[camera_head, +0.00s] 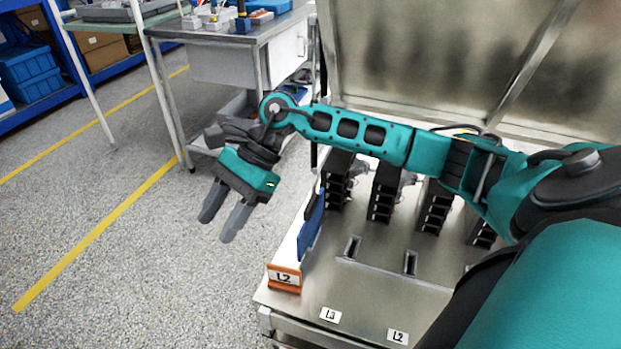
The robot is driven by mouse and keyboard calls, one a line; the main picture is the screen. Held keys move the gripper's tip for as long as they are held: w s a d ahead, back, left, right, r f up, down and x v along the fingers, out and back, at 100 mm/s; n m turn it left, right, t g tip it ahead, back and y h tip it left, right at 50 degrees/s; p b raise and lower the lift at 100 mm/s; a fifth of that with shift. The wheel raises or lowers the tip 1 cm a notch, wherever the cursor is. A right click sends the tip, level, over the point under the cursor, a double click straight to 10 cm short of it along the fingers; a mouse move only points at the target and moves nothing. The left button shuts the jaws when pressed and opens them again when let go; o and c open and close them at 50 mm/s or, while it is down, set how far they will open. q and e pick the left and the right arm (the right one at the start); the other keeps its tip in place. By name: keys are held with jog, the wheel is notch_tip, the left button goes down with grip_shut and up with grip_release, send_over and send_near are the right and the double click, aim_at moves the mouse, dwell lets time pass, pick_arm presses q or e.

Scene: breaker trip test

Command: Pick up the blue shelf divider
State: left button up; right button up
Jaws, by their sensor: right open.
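The blue shelf divider (310,226) stands upright near the left edge of the metal bench (375,290), beside a white strip. My right gripper (226,222) is to the left of the divider, past the bench edge and above the floor. Its two grey fingers are apart and point down, with nothing between them. It does not touch the divider. My left gripper is not in view.
An orange holder marked L2 (284,278) stands at the bench's left front corner. Black breaker blocks (383,192) stand in a row behind two slots. Labels L3 (330,315) and L2 (398,336) lie in front. A grey side table (235,35) stands behind. Floor at left is clear.

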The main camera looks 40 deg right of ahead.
jog(key=w+d+n+h+b, duration=0.25)
jog(key=d+h, duration=0.35)
jog(key=d, duration=0.6)
notch_tip(320, 180, up, 2)
jog(key=h, duration=0.3)
send_over(311, 202)
jog(key=shift+n, duration=0.45)
notch_tip(311, 202, down, 6)
jog(key=shift+s+d+f+b, duration=0.15)
jog(key=shift+f+b, duration=0.1)
jog(key=shift+b, duration=0.8)
jog(key=shift+f, duration=0.75)
notch_tip(311, 202, down, 5)
jog(key=shift+r+b, duration=0.2)
jog(key=shift+b, duration=0.75)
jog(key=shift+c, duration=0.2)
